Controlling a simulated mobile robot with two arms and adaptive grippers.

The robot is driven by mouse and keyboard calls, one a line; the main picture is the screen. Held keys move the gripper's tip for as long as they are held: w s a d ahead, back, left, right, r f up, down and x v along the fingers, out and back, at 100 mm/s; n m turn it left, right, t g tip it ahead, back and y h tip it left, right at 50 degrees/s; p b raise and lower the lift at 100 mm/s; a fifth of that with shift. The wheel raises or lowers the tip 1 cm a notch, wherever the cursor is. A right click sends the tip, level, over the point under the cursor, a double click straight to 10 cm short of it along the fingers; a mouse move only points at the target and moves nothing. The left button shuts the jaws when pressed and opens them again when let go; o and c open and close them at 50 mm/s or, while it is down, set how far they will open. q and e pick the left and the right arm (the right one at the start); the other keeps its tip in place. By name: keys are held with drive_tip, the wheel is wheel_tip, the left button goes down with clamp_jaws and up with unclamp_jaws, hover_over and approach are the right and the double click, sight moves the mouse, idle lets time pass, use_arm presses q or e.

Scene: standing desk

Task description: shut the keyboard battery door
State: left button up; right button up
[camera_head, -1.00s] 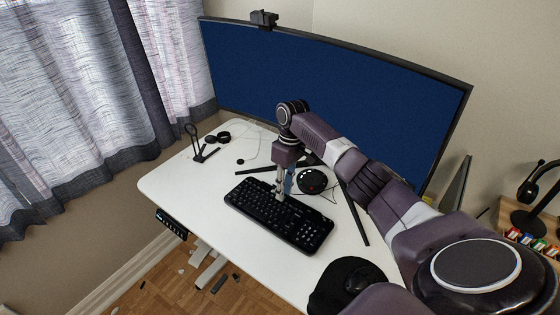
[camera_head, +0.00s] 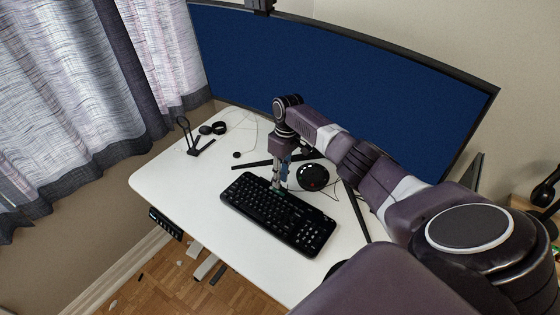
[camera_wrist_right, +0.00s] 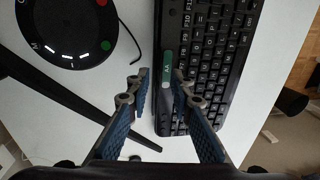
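The black keyboard (camera_head: 302,229) lies on the white desk and also shows in the right wrist view (camera_wrist_right: 207,65). A green AA battery (camera_wrist_right: 167,66) shows in an opening along the keyboard's back edge. I cannot make out the battery door as a separate piece; a dark strip continues from the battery's lower end. My right gripper (camera_head: 279,187) points down at the keyboard's back edge. In the right wrist view its two blue-padded fingers (camera_wrist_right: 161,86) are apart, one on each side of the battery area, with no object clearly pinched. My left gripper is not in view.
A round black device (camera_head: 311,177) with a cable stands behind the keyboard, near the monitor's dark stand leg (camera_head: 356,211). The wide monitor (camera_head: 340,85) spans the back. A small black stand (camera_head: 193,140) is at the desk's left. The desk left of the keyboard is clear.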

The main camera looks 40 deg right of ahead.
drive_tip(key=shift+f, duration=0.85)
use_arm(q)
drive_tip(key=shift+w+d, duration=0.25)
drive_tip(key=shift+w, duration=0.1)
use_arm(e)
drive_tip(key=shift+a, duration=0.1)
